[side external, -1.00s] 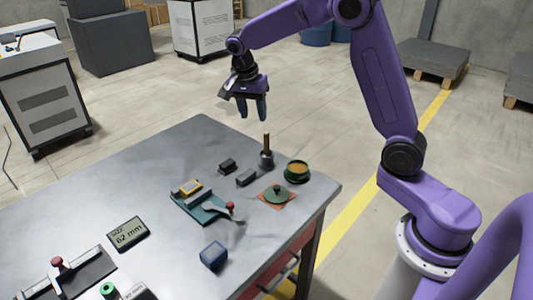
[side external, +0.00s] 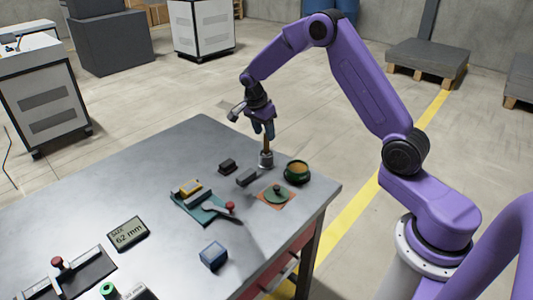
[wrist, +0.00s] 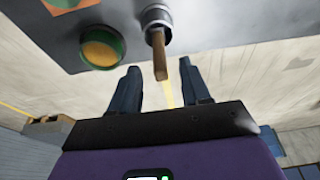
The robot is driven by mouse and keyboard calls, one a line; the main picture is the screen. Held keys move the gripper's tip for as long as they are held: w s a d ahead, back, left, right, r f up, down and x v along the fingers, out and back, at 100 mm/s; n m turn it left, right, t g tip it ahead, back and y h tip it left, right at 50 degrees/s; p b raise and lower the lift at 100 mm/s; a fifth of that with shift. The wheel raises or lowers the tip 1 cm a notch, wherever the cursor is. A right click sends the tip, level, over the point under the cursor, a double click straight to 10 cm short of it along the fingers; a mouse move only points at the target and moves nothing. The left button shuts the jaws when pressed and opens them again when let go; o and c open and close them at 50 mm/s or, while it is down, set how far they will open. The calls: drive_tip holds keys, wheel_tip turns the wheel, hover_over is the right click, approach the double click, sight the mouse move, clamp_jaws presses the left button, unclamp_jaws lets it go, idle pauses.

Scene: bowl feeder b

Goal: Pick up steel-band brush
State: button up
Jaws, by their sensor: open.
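The steel-band brush (side external: 266,159) stands upright near the table's far right edge, its brown wooden handle pointing up and a grey metal part at its base. In the wrist view the brush handle (wrist: 158,55) points toward my gripper. My gripper (side external: 263,131) is at the top of the handle, fingers pointing down. In the wrist view my gripper (wrist: 160,80) is open, with the handle's end showing between its two dark fingers and not visibly touching either. The brush's lower end is hard to make out.
A green pot with an orange-brown top (side external: 297,172) stands close right of the brush. A green lidded piece on an orange mat (side external: 277,195), dark blocks (side external: 247,177), a teal fixture (side external: 203,205) and a blue box (side external: 213,255) lie nearer.

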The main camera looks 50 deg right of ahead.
sight(267, 144)
drive_tip(key=shift+x, duration=3.45)
clamp_jaws()
